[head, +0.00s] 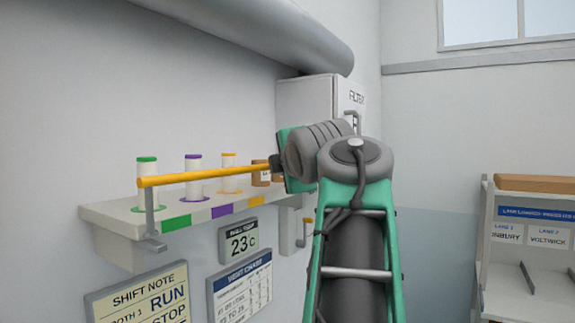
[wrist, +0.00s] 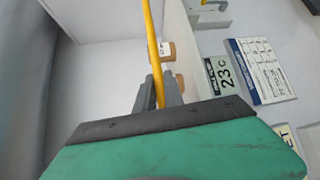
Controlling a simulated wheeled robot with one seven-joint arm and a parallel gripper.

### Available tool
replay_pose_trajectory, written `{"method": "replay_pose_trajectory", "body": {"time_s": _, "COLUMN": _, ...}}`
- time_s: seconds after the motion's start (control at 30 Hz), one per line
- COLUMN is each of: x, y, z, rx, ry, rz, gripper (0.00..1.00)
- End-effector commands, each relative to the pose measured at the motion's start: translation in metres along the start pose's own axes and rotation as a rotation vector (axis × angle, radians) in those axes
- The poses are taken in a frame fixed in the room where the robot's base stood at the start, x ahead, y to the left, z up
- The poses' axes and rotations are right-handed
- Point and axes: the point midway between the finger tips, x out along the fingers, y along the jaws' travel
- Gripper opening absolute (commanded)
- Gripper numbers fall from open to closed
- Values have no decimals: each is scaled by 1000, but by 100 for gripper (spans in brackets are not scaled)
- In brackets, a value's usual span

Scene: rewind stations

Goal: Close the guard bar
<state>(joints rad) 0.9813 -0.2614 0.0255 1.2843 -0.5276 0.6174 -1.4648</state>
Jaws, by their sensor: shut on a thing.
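The yellow guard bar (head: 205,175) runs nearly level across the front of a wall shelf, above its edge. Its left end meets the top of a grey upright bracket (head: 150,215); I cannot tell whether it is seated there. My gripper (head: 276,164) is shut on the bar toward its right end in the head view. In the wrist view the bar (wrist: 153,45) passes between the two grey fingers of my gripper (wrist: 158,95). My arm and gripper hide the bar's right end.
The shelf (head: 110,215) holds spools with green (head: 147,180), purple (head: 193,175) and orange (head: 229,172) ends, and brown rolls (head: 261,173). A thermometer display (head: 239,241) and signs hang below. A white cabinet (head: 305,100) is behind my arm. A rack (head: 530,250) stands at right.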

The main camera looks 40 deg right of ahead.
Motion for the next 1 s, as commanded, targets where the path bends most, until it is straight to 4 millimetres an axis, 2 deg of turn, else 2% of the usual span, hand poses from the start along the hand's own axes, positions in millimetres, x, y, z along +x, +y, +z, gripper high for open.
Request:
{"method": "replay_pose_trajectory", "body": {"time_s": 0.13, "x": 0, "y": 2, "z": 0, "rx": 0, "ry": 0, "rz": 4, "gripper": 0}}
{"method": "replay_pose_trajectory", "body": {"time_s": 0.17, "x": 0, "y": 2, "z": 0, "rx": 0, "ry": 0, "rz": 4, "gripper": 15}}
{"method": "replay_pose_trajectory", "body": {"time_s": 0.4, "x": 0, "y": 1, "z": 1, "rx": 0, "ry": -1, "rz": 3, "gripper": 34}}
{"method": "replay_pose_trajectory", "body": {"time_s": 0.7, "x": -5, "y": 0, "z": 2, "rx": 0, "ry": -3, "rz": 4, "gripper": 34}}
{"method": "replay_pose_trajectory", "body": {"time_s": 0.77, "x": -13, "y": 0, "z": 2, "rx": 0, "ry": -5, "rz": 6, "gripper": 34}}
{"method": "replay_pose_trajectory", "body": {"time_s": 1.0, "x": -61, "y": 1, "z": 4, "rx": 0, "ry": -10, "rz": 4, "gripper": 34}}
